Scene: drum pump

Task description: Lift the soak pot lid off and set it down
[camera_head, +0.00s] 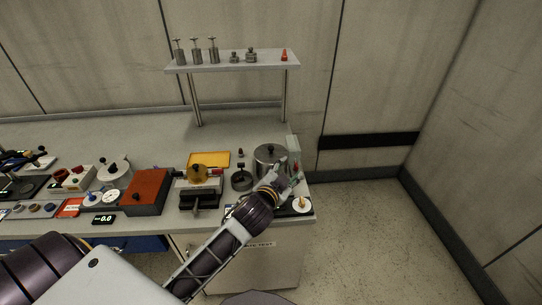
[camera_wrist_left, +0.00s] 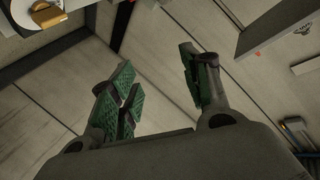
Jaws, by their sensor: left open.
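The soak pot (camera_head: 262,164) is a steel cylinder near the right end of the bench. Its lid (camera_head: 270,149) sits on top, with a small dark knob in the middle. My left gripper (camera_head: 290,176) is at the pot's right front side, below the level of the lid, and hides part of the pot's wall. I cannot tell whether it touches the pot. In the left wrist view the two green-padded fingers (camera_wrist_left: 156,62) stand apart with nothing between them, and the pot and lid do not show there. My right gripper is not in view.
A pale upright panel (camera_head: 293,145) stands just right of the pot. A white dial with an orange knob (camera_head: 302,204) is at the bench's right front corner. A raised shelf (camera_head: 232,66) stands behind.

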